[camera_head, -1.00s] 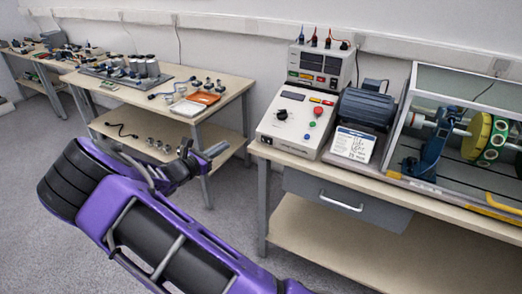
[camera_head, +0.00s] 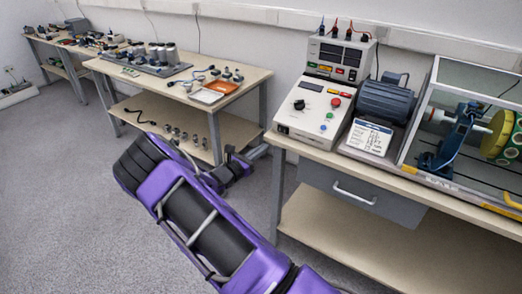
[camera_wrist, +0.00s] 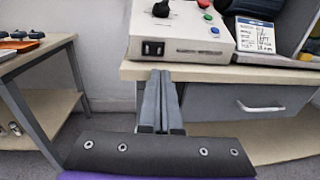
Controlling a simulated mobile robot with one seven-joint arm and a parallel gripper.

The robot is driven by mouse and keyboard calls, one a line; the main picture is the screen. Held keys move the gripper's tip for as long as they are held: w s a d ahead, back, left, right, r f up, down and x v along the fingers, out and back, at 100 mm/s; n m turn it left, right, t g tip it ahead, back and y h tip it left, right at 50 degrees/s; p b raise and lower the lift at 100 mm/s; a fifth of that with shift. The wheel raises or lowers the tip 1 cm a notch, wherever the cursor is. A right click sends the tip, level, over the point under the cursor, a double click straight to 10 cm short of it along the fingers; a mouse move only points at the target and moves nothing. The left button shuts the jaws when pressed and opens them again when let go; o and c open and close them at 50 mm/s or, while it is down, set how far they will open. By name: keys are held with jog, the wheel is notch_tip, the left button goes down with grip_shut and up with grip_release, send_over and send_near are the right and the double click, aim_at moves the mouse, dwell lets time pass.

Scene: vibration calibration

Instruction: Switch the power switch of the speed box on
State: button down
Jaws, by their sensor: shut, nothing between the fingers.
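The speed box (camera_head: 318,108) is a white box with a black knob, coloured buttons and a small display, on the left end of the right bench. It also shows at the top of the wrist view (camera_wrist: 190,28). Its power switch (camera_wrist: 153,48) is a black rocker at the left of the front face; its position is too small to read. My gripper (camera_wrist: 161,74) is shut and empty, its tips appearing just below the switch in the wrist view. In the head view my gripper (camera_head: 243,160) is left of the bench, apart from the box.
A meter unit (camera_head: 340,58) stands behind the box, with a motor (camera_head: 386,100) and a label card (camera_head: 369,136) to the right. The bench front edge and a grey drawer (camera_head: 350,195) lie below. Another table (camera_head: 240,85) stands left.

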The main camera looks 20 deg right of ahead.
aim_at(286, 132)
jog(key=x, duration=1)
jog(key=shift+w+d+r+b, duration=0.1)
jog(key=shift+w+d+b, duration=0.05)
jog(key=shift+b, duration=0.25)
jog(key=shift+d, duration=0.3)
jog(key=shift+a, duration=0.1)
